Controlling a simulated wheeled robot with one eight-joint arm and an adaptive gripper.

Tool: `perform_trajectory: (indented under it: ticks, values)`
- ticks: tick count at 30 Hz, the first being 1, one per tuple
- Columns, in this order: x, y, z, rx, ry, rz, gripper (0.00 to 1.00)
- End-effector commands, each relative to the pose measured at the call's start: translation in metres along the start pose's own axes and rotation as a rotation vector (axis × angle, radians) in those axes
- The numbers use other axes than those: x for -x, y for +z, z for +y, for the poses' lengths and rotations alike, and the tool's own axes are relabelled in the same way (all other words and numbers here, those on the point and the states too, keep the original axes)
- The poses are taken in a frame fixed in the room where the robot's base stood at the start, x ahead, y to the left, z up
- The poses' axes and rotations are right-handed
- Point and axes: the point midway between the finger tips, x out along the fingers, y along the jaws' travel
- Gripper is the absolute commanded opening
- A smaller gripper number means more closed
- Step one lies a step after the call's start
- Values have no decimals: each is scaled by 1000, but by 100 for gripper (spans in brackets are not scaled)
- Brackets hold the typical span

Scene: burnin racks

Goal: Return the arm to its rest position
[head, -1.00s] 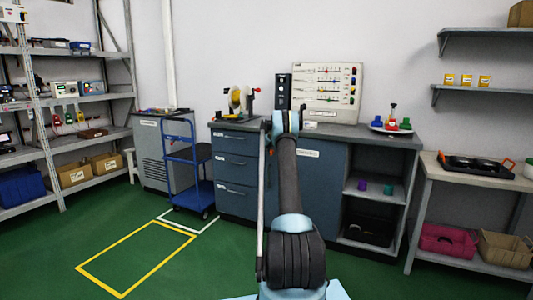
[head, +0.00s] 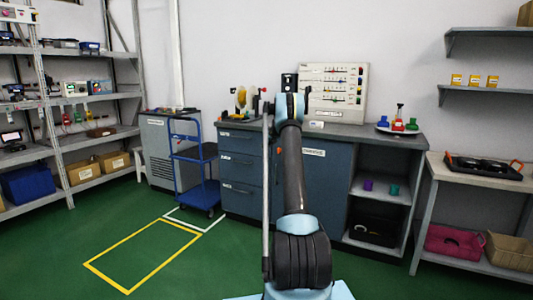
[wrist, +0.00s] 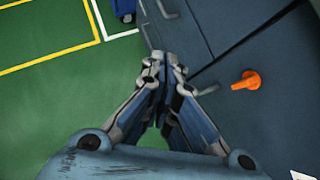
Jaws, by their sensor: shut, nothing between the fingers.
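My arm (head: 291,170) rises from the bottom of the head view, in front of the grey-blue cabinet. Its far end hides my gripper in that view. In the wrist view my gripper (wrist: 163,58) has its fingertips together with nothing between them. It is above the green floor, beside the cabinet front. An orange knob or handle (wrist: 246,80) on the cabinet front lies to its right in that view, apart from it.
The cabinet counter (head: 345,130) carries a panel board (head: 336,92) and a round tray of coloured parts. A blue trolley (head: 195,170) stands left of the cabinet. Shelving (head: 75,100) is at far left, a side table (head: 440,172) at right. The yellow-marked floor (head: 140,258) is clear.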

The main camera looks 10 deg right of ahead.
Motion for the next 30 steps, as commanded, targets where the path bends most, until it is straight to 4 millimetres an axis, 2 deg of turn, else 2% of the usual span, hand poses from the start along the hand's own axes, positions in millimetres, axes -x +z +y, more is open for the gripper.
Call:
perform_trajectory:
  ticks: [6, 19, 23, 30]
  values:
    - [25, 6, 16, 0, -1, 0, 0]
    - [57, 10, 34, 40, -1, 9, 0]
    - [85, 8, 52, 144, 6, 30, 0]
    - [152, -5, 96, 408, 29, 82, 0]
